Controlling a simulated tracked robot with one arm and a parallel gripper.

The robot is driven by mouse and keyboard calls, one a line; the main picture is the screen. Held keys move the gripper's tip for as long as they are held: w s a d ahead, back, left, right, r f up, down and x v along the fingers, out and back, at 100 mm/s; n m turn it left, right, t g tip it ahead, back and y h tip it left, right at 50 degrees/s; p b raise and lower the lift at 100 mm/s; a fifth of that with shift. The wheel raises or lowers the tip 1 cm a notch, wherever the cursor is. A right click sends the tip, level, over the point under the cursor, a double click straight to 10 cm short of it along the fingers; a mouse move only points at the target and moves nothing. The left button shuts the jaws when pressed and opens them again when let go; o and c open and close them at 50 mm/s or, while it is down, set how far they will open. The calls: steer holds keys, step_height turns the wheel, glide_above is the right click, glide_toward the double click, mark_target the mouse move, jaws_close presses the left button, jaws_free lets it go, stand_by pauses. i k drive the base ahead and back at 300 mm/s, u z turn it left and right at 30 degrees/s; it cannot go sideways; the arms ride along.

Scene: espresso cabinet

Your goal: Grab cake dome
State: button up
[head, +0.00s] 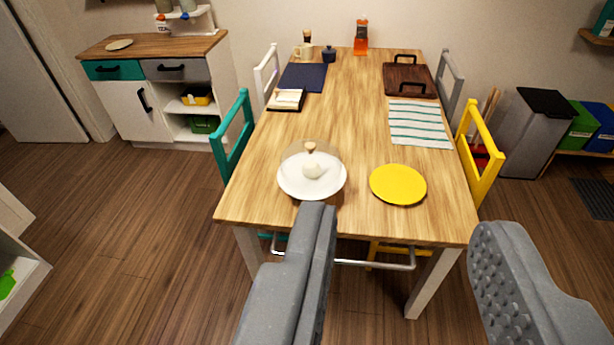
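The cake dome (298,155) is a clear cover with a small brown knob on top. It stands over a white plate (288,186) near the front left of the wooden table (350,220). A small pale item (312,170) shows on the plate through the dome. My gripper (400,235) is open and empty, its two grey fingers wide apart. It is in front of the table's near edge, apart from the dome. The left finger's tip appears just below the plate in the picture.
A yellow plate (398,185) lies right of the dome. A striped cloth (420,123), a dark tray (409,80) and a navy mat (303,77) lie farther back. A teal chair (232,140) and a yellow chair (481,150) flank the table. Wooden floor is clear at left.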

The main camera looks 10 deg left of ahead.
mark_target(311, 167)
steer(key=k, duration=0.95)
steer(key=z, duration=0.35)
steer(key=i, duration=2.25)
steer(key=u, duration=0.85)
steer(key=i, duration=0.25)
steer(key=u, duration=0.15)
